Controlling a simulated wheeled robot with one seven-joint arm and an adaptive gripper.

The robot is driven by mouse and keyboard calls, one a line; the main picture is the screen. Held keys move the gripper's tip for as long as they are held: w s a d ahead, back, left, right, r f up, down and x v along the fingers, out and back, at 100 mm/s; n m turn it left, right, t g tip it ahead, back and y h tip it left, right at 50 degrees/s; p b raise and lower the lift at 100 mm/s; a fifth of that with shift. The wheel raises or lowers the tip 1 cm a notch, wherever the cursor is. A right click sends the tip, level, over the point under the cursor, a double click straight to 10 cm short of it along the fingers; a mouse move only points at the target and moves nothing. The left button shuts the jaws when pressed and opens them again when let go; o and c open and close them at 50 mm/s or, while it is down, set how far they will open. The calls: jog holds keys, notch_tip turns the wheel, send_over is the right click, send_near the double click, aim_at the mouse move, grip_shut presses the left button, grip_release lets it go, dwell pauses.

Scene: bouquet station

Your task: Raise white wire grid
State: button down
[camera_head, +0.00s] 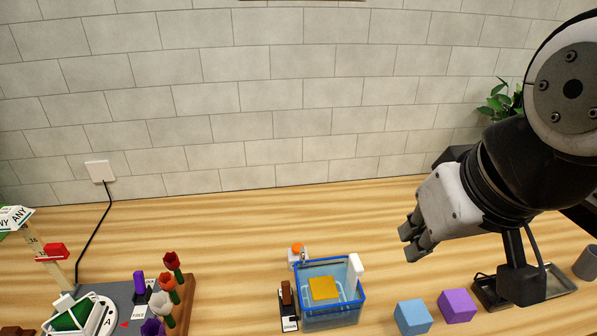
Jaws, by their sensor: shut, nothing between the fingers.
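I cannot clearly make out a white wire grid. A clear tub with a blue rim (333,322) stands at the front centre of the table. A white upright piece (355,267) is at its right rim, and I cannot tell whether it belongs to a grid inside. A flat yellow block (323,288) shows within the tub.
A blue cube (413,317) and a purple cube (457,305) lie right of the tub. A small brown-topped holder (288,306) and an orange-capped bottle (297,255) stand beside it. Flowers (168,284) stand at left. The table behind the tub is clear.

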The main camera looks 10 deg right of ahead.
aim_at(357, 261)
jog(key=c, duration=2.4)
grip_release()
